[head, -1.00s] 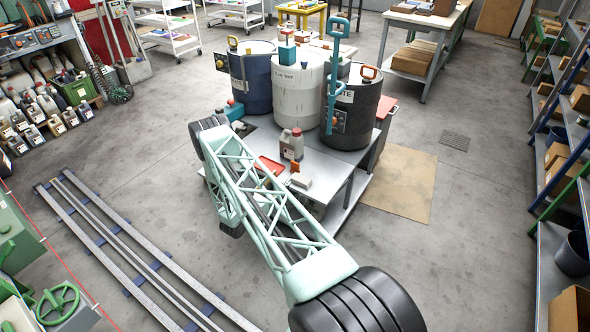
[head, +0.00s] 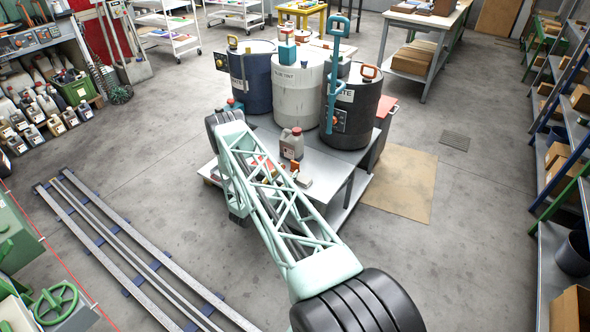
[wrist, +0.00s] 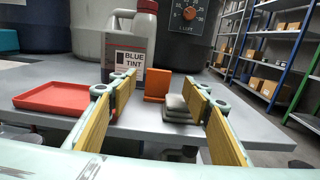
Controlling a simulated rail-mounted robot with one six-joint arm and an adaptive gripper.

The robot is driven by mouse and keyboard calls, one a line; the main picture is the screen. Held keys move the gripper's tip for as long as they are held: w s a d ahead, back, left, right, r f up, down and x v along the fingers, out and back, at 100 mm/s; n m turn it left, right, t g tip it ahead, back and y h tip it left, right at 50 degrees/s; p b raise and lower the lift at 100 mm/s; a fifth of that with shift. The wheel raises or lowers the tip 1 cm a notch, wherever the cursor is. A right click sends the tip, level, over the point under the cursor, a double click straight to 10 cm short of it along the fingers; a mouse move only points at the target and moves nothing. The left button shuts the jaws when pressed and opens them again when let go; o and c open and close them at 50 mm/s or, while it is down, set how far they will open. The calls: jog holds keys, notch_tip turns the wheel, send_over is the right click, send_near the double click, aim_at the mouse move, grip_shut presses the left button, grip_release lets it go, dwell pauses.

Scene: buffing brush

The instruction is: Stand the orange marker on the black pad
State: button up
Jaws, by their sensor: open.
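The orange marker (wrist: 157,84) is a small upright orange block on the grey table, seen between my fingers in the wrist view. It shows as a small orange spot in the head view (head: 295,168). A stack of pale grey pads (wrist: 180,108) lies just right of and nearer than the marker. I cannot make out a black pad in either view. My gripper (wrist: 160,82) is open, its yellow-lined fingers spread left and right with nothing held. The marker is beyond the fingers, apart from them as far as I can tell. The gripper is hidden by my arm in the head view.
A red tray (wrist: 66,97) lies left of my fingers on the table (wrist: 250,127). A grey jug labelled BLUE TINT (wrist: 135,45) stands behind the marker. Large drums (head: 349,112) stand along the table's back. The table's right front is clear.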

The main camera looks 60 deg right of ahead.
aim_at(294, 163)
jog(key=shift+d, duration=1.35)
jog(key=shift+d, duration=0.1)
jog(key=shift+w+d+b, duration=0.2)
jog(key=shift+d+b, duration=0.55)
jog(key=shift+d, duration=1.75)
jog(key=shift+c, duration=0.5)
jog(key=c, duration=0.8)
